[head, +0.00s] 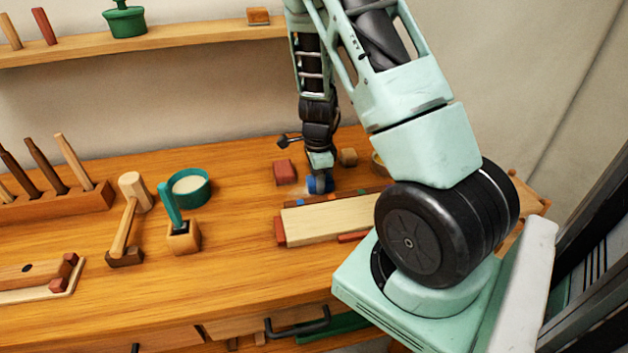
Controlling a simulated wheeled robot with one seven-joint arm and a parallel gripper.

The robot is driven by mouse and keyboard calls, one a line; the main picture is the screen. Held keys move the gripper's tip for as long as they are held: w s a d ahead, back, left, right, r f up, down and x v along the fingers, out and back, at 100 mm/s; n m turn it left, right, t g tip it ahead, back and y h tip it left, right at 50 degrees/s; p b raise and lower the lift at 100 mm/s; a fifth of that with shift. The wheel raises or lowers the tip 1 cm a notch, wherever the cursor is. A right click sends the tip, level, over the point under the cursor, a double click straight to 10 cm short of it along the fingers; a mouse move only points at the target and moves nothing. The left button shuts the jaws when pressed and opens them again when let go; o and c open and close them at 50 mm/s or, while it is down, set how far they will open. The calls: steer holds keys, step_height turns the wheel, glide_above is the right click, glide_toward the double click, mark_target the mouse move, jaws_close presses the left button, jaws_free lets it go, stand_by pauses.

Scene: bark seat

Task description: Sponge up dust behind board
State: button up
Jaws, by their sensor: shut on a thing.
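My gripper (321,167) points down at the bench behind the pale wooden board (325,222). It is shut on a small blue block (318,186), which looks like the sponge. The block is low, at or just above the bench top; I cannot tell whether it touches. The board lies flat, with a reddish-brown block at its left end and a darker strip along its far edge. Dust is hard to make out; a faint greyish patch (338,194) shows near the blue block. My arm hides the board's right end.
A red block (285,172) and a small wooden block (348,157) stand close to my gripper. A shelf (150,42) runs above the wooden bench (230,275).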

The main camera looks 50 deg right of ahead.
mark_target(299, 192)
steer(key=shift+w+a+f+p, duration=0.1)
steer(key=shift+w+a+p, duration=0.4)
steer(key=shift+w+a, duration=0.4)
steer(key=shift+w+a+p, duration=0.5)
steer(key=shift+w+a, duration=0.05)
steer(key=shift+a, duration=0.5)
steer(key=shift+s+d+f+b, duration=0.15)
steer(key=shift+s+d+b, duration=0.3)
steer(key=shift+s+d, duration=0.5)
steer(key=shift+s+d+f+b, duration=0.15)
steer(key=shift+s+d+b, duration=0.3)
steer(key=shift+s+d, duration=0.4)
steer(key=shift+c, duration=0.3)
steer(key=shift+w+a+r+p, duration=0.15)
steer(key=shift+w+a+p, duration=1.1)
steer(key=shift+w+a, duration=0.6)
steer(key=shift+s+d+r+b, duration=0.1)
steer(key=shift+s+d+b, duration=0.25)
steer(key=shift+s+d, duration=0.55)
steer(key=shift+s+d+r+b, duration=0.1)
steer(key=shift+s+d+b, duration=0.2)
steer(key=shift+s+d, duration=0.6)
steer(key=shift+w+a+f+p, duration=0.2)
steer(key=shift+w+a+p, duration=0.8)
steer(key=shift+w+a, duration=0.8)
steer(key=shift+r, duration=0.1)
step_height(299, 192, up, 6)
steer(key=p, duration=0.5)
steer(key=shift+p, duration=0.4)
